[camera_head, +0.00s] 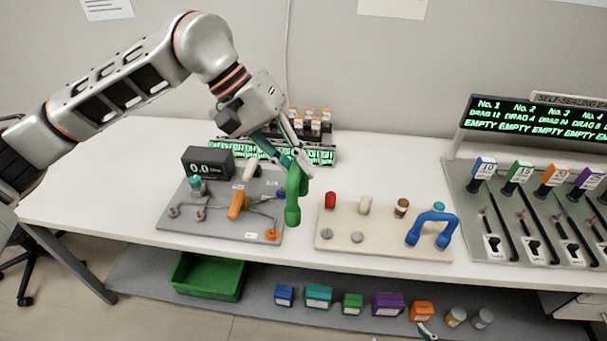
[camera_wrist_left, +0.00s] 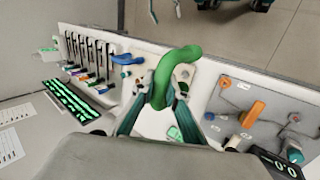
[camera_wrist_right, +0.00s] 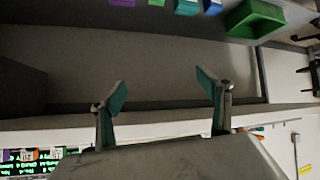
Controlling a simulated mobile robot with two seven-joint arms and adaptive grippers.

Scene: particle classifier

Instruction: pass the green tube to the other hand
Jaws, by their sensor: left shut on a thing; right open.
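The green tube (camera_head: 293,196) is a curved, handle-like piece. It hangs above the table between the grey board and the beige board in the head view. My left gripper (camera_head: 289,160) is shut on it from above. In the left wrist view the tube (camera_wrist_left: 178,72) sits between the fingertips and its bent end sticks out beyond them. My right gripper (camera_wrist_right: 162,92) is open and empty in the right wrist view, well apart from the tube, facing the lower shelf. In the head view a small fingertip-like piece shows at the bottom edge.
The beige board (camera_head: 372,242) holds several coloured plugs and a blue curved tube (camera_head: 432,226). A dispenser panel (camera_head: 500,228) stands at right. The lower shelf carries a green bin (camera_head: 207,290) and several boxes.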

